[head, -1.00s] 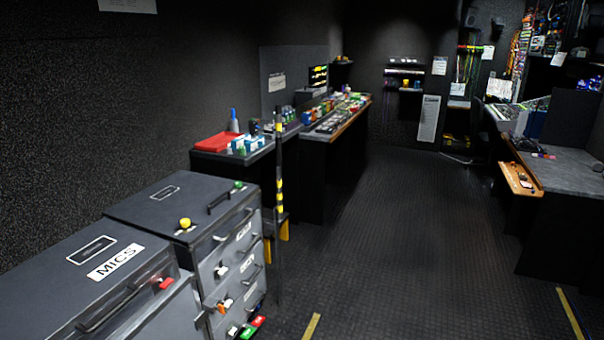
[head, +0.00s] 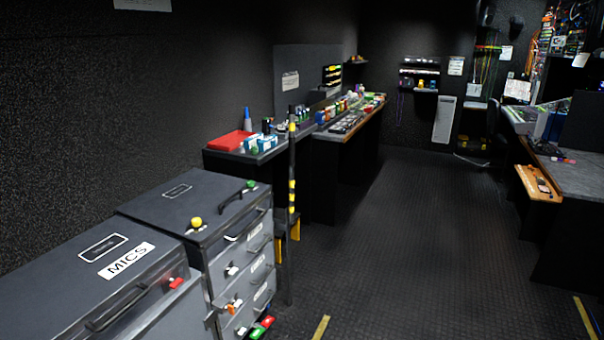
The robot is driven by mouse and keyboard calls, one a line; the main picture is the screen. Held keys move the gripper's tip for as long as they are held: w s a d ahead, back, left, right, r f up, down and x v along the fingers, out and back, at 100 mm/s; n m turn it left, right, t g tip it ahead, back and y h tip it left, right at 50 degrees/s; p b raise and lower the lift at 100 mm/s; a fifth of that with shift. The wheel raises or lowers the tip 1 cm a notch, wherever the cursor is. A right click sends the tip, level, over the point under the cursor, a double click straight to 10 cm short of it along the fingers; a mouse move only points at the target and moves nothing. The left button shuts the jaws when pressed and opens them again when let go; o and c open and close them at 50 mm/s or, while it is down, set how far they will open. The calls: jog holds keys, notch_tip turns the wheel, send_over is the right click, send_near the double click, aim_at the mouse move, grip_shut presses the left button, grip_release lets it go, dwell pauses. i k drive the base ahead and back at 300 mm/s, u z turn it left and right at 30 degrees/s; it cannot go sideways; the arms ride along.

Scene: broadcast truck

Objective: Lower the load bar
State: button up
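A thin black pole with yellow bands (head: 291,200) stands upright beside the grey drawer case, in front of the low black counter; it looks like the load bar. Its lower end is near the floor, close to the case's right edge. I cannot tell how it is fixed at either end. Yellow pieces (head: 294,228) show low down just behind it. My gripper is not in view.
A grey drawer case (head: 185,200) and a case labelled MICS (head: 70,285) fill the lower left. A counter with a red cloth (head: 230,141) stands behind the pole. Open dark floor (head: 400,240) lies right of it, up to a desk (head: 585,185).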

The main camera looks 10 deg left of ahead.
aim_at(292, 220)
jog(key=z, duration=0.1)
jog(key=k, duration=1.3)
jog(key=u, duration=0.5)
jog(key=i, duration=1.05)
jog(key=u, duration=0.05)
